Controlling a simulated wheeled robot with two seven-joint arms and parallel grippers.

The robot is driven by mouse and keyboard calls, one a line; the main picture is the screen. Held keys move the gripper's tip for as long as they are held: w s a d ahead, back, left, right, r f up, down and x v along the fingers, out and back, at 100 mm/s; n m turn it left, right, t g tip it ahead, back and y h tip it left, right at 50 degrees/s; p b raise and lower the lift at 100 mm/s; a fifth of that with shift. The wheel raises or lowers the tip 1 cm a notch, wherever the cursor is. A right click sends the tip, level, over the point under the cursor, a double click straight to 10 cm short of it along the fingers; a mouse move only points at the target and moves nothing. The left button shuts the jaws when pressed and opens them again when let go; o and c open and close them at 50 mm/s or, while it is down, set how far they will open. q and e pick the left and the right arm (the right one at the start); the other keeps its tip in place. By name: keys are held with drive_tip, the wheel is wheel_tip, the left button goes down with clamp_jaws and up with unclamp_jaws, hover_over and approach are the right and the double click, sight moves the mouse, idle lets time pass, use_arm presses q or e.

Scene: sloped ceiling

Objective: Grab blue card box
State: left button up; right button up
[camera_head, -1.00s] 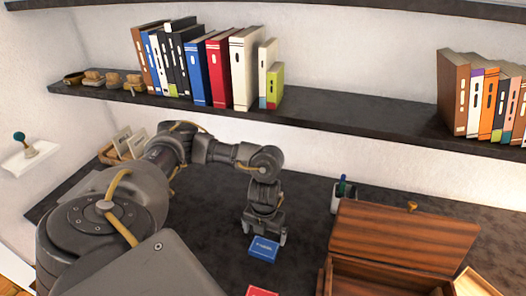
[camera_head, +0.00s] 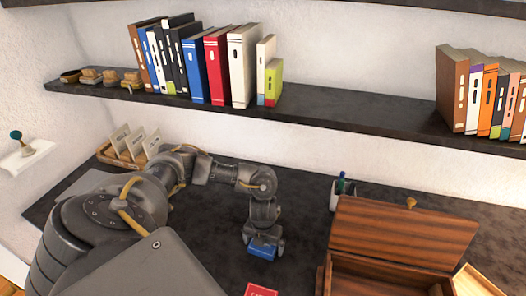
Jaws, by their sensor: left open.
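The blue card box (camera_head: 262,252) lies on the dark desk, left of the wooden box. My left gripper (camera_head: 263,243) points down right over it, with one finger showing at each side of the box. The jaws are open, and the gripper hides the far part of the blue box. Whether the fingers touch it I cannot tell. My right gripper is not in view.
A red card box (camera_head: 260,290) lies nearer on the desk, at the bottom edge. An open wooden box (camera_head: 402,238) stands to the right, with a pen cup (camera_head: 341,195) behind it. A dark shelf (camera_head: 330,118) with books runs above the desk.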

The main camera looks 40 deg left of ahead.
sight(265, 246)
use_arm(q)
drive_tip(key=c, duration=0.9)
drive_tip(key=shift+r, duration=0.15)
drive_tip(key=shift+c, duration=0.2)
drive_tip(key=shift+r+b, duration=0.3)
drive_tip(key=shift+r, duration=0.25)
drive_tip(key=r, duration=0.1)
drive_tip(key=d+r, duration=0.1)
drive_tip(key=r, duration=0.1)
drive_tip(key=shift+r+p, duration=0.25)
drive_tip(key=shift+p, duration=0.05)
drive_tip(key=s+d+r+p, duration=0.1)
drive_tip(key=s+d+r, duration=0.4)
drive_tip(key=d+r, duration=0.3)
drive_tip(key=d, duration=0.4)
